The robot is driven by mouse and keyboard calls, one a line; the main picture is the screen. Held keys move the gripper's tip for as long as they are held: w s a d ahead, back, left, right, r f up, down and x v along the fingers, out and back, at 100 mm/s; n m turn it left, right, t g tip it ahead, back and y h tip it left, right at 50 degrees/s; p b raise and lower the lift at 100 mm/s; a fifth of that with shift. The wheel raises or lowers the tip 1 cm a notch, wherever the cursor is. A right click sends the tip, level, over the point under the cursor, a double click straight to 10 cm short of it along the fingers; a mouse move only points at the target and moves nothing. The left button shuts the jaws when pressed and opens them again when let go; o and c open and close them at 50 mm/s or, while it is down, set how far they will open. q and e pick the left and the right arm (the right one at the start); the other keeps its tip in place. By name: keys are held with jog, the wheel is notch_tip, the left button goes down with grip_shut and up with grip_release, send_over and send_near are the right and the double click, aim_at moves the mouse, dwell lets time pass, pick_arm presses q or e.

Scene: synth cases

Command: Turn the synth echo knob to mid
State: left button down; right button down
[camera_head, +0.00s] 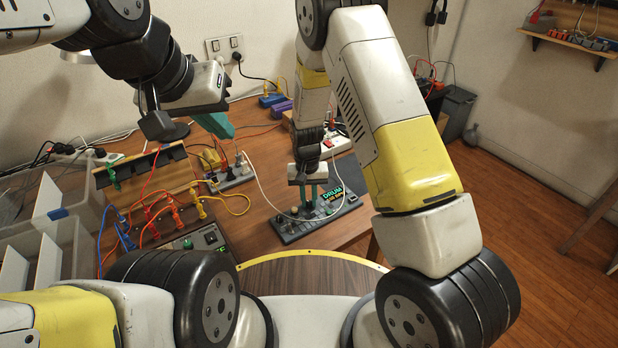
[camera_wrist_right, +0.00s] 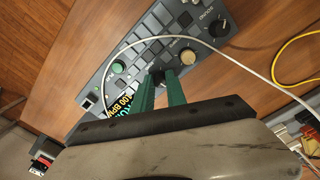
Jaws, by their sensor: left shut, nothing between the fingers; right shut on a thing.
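A dark grey drum unit (camera_head: 322,214) lies on the wooden table in the head view, its lit display reading "DRUM". In the right wrist view the unit (camera_wrist_right: 150,45) shows pads, a green knob (camera_wrist_right: 118,67), a cream knob (camera_wrist_right: 188,57) and a black knob (camera_wrist_right: 219,26). My right gripper (camera_head: 308,203) points down onto it; its green fingers (camera_wrist_right: 161,78) are shut on a small dark knob (camera_wrist_right: 157,75), mostly hidden between them. I cannot read an echo label. My left gripper (camera_head: 222,130) is shut and empty, above the table at the back left.
A white cable (camera_head: 262,188) loops over the drum unit. Another panel with a green display (camera_head: 205,238) and a small box with plugged cables (camera_head: 232,176) stand left. Colored patch cables (camera_head: 160,210) and clear bins (camera_head: 50,225) lie further left.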

aim_at(308, 202)
jog(key=shift+m, duration=0.6)
jog(key=c, duration=1.3)
grip_release()
jog(key=shift+c, duration=0.2)
jog(key=shift+a+r, duration=0.15)
jog(key=shift+r, duration=3.75)
